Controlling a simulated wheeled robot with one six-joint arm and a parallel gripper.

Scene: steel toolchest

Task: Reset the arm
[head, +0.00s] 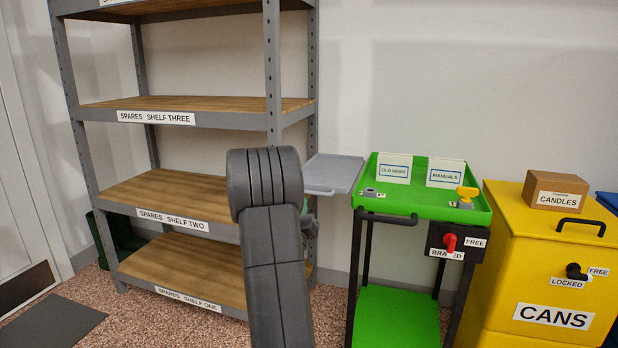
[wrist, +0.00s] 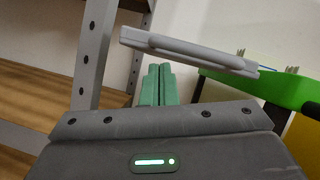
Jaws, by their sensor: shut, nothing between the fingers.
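My arm (head: 272,240) rises in the middle of the head view, in front of the shelf rack's right post. In the wrist view my gripper (wrist: 156,72) shows as two green fingers side by side, closed together with nothing between them. The fingers point toward a pale wall, below and left of a grey tray-like panel (wrist: 188,48). In the head view my arm hides most of the gripper.
A grey rack with wooden shelves (head: 180,188) stands at left. The grey panel (head: 333,173) juts out beside a green cart (head: 397,310) carrying two signs. A yellow CANS bin (head: 550,265) with a CANDLES box (head: 556,191) stands at right. Speckled floor shows at lower left.

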